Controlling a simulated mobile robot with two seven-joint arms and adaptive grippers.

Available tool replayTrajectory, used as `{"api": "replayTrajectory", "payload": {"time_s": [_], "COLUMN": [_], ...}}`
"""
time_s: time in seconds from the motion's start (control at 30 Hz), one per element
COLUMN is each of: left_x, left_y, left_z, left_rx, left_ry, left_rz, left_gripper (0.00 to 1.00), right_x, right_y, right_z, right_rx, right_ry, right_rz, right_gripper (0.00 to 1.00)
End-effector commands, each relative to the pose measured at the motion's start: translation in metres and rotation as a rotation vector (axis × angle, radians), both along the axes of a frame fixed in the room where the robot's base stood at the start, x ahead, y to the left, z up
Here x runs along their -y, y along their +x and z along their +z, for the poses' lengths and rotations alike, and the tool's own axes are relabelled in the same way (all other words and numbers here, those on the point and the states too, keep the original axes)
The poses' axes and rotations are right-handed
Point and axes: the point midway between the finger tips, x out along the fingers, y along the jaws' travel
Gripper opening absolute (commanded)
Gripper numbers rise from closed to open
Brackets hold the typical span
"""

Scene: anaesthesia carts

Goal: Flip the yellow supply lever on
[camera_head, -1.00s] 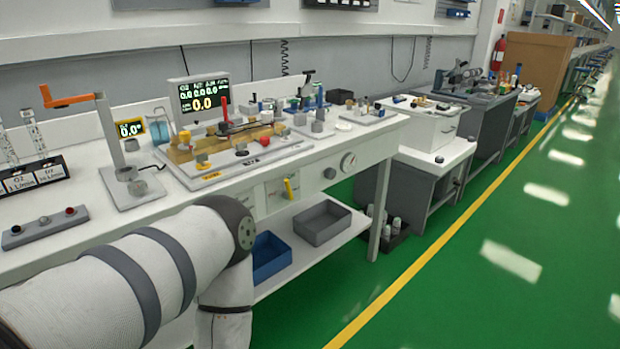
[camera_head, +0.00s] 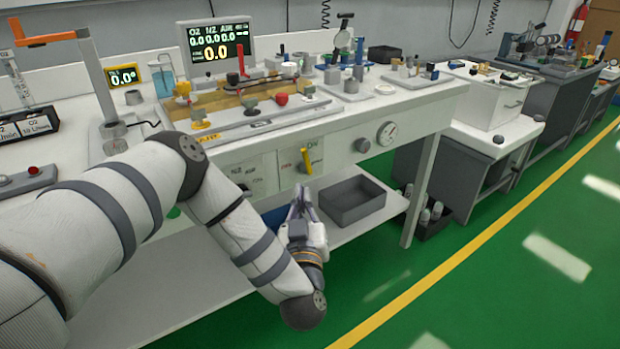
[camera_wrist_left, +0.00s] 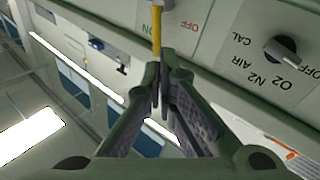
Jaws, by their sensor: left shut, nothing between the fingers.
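The yellow supply lever (camera_head: 307,161) is on the front panel of the white bench, between the selector knob and the round gauge. It stands roughly upright with a slight lean; a red label is beside it and a green ON label above. In the left wrist view the lever (camera_wrist_left: 156,30) shows just beyond the fingertips, with a red OFF label (camera_wrist_left: 194,24) to its right. My left gripper (camera_head: 301,193) is shut and empty, just below and in front of the lever. Whether the fingertips touch it I cannot tell. My right gripper is out of view.
A selector knob (camera_wrist_left: 285,48) marked O2, N2, AIR and CAL is near the lever. A grey knob (camera_head: 362,145) and a gauge (camera_head: 387,133) are to its right. A grey bin (camera_head: 352,200) sits on the shelf below. The green floor at right is clear.

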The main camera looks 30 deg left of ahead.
Motion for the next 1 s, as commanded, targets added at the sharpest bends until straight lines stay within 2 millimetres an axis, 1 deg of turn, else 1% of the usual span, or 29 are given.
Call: {"api": "replayTrajectory", "payload": {"time_s": [0.03, 0.17, 0.3, 0.4, 0.5, 0.63, 0.9, 0.97, 1.0], "left_x": [-0.002, -0.02, -0.035, -0.044, -0.049, -0.053, -0.053, -0.052, -0.051], "left_y": [0.001, 0.024, 0.048, 0.061, 0.07, 0.075, 0.075, 0.076, 0.078], "left_z": [-0.01, 0.002, 0.011, 0.014, 0.015, 0.016, 0.016, 0.02, 0.025], "left_rx": [-0.006, 0.004, 0.007, 0.006, 0.006, 0.004, 0.005, -0.007, -0.028], "left_ry": [0.0, 0.002, 0.0, 0.001, 0.0, 0.0, 0.001, 0.006, 0.016], "left_rz": [0.0, 0.005, 0.005, 0.004, 0.002, 0.001, 0.0, 0.0, -0.002], "left_gripper": [0.0, 0.0, 0.0, 0.0, 0.0, 0.0, 0.0, 0.0, 0.0], "right_x": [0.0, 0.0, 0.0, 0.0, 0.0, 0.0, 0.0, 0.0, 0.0], "right_y": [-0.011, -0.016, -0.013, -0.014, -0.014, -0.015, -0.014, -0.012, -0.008], "right_z": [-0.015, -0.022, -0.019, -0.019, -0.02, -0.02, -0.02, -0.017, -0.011], "right_rx": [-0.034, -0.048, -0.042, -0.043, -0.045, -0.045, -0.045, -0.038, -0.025], "right_ry": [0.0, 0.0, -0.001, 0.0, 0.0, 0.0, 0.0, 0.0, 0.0], "right_rz": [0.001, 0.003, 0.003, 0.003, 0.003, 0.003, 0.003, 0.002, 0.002], "right_gripper": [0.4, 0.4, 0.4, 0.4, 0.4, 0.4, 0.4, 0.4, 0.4]}}
